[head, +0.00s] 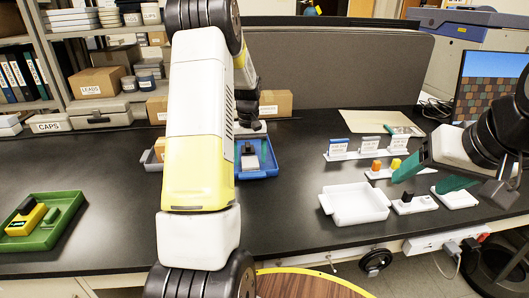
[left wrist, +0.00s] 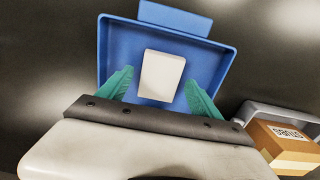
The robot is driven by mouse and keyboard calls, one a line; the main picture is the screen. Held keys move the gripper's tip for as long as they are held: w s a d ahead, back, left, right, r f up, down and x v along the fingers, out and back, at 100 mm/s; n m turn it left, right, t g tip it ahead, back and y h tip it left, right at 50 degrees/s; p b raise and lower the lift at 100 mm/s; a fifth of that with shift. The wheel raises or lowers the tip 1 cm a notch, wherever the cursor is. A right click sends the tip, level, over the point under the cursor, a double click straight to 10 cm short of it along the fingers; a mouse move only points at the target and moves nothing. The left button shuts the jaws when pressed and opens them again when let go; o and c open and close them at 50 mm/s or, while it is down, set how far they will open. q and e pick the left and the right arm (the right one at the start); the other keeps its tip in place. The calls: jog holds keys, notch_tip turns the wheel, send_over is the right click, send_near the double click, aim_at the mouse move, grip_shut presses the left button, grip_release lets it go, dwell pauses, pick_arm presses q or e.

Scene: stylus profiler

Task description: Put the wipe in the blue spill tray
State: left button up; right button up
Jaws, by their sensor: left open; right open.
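The blue spill tray (head: 270,172) stands on the dark bench behind my left arm, which hides its left part. In the left wrist view the tray (left wrist: 108,50) lies below the gripper. A white block-like piece, seemingly the wipe (left wrist: 161,75), lies inside it; it also shows in the head view (head: 251,164). My left gripper (left wrist: 160,84) is open, its teal fingers on either side of the white piece with gaps visible. Whether the fingers touch the tray floor is unclear. My right gripper (head: 418,184) is open and empty over the right of the bench.
A white tray (head: 355,204) and small white holders (head: 414,204) stand at the right. A green tray (head: 42,238) holding a yellow-and-black item stands at the left. A box (left wrist: 284,148) is close beside the blue tray. A grey divider (head: 330,70) stands behind.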

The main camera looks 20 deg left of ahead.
aim_at(250, 161)
pick_arm(q)
notch_tip(250, 161, up, 11)
jog(key=s+d+r+m+t, duration=0.1)
jog(key=s+d+r+t, duration=0.1)
jog(key=s+d+r, duration=0.4)
jog(key=s+d+r+m+t, duration=0.1)
jog(key=s+d, duration=0.2)
jog(key=s, duration=0.4)
jog(key=s+d+r+m+t+h, duration=0.1)
jog(key=s+d+m, duration=0.1)
jog(key=s, duration=0.5)
jog(key=s+d+r+m+t+h, duration=0.1)
jog(key=s+d+r+t, duration=0.1)
jog(key=s+d, duration=0.2)
jog(key=s, duration=0.3)
jog(key=shift+s+m, duration=0.25)
jog(key=shift+m, duration=0.15)
